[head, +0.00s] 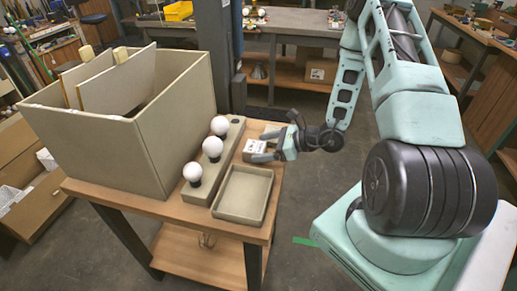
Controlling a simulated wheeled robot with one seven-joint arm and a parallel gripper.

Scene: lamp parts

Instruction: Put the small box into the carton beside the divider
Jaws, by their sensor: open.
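The small box (254,148), whitish with dark print on top, lies at the right of the wooden table, behind the empty tray. My gripper (268,145) is open at the box's right side, with its fingers pointing left and reaching around or beside it. I cannot tell whether the fingers touch it. The large grey-beige carton (165,130) stands open on the left of the table. The divider (118,82), a thin upright panel with a light block on its top edge, stands inside the carton. The carton's floor is hidden by its walls.
A holder (221,157) with several white bulbs stands between carton and box. A shallow empty tray (243,193) lies at the table's front right. A grey column rises behind the table. The floor to the table's right is clear up to my base.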

